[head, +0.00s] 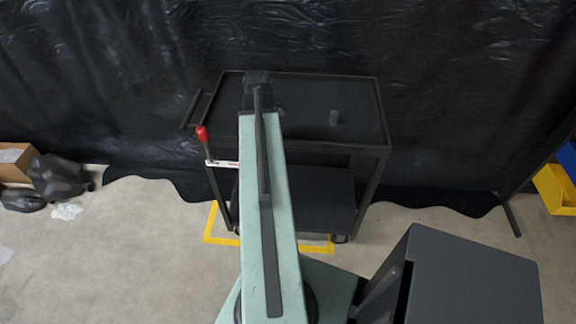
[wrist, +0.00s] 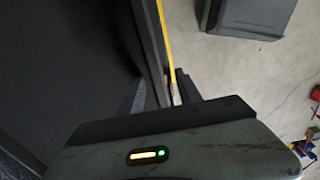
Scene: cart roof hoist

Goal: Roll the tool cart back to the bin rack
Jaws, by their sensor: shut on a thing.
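The black tool cart (head: 318,150) stands in front of a black curtain, with an upper tray and a lower shelf. A push handle (head: 194,110) sticks out at its left end. A red-knobbed lever (head: 203,135) is at its front left. Exactly which part of the edge is gripped is unclear. Yellow and blue bins (head: 555,188) show at the far right.
Yellow floor tape (head: 222,240) shows around the cart's base. The curtain (head: 420,100) hangs close behind. A cardboard box (head: 16,162) and dark bags (head: 58,177) lie at left. Floor at front left is mostly clear.

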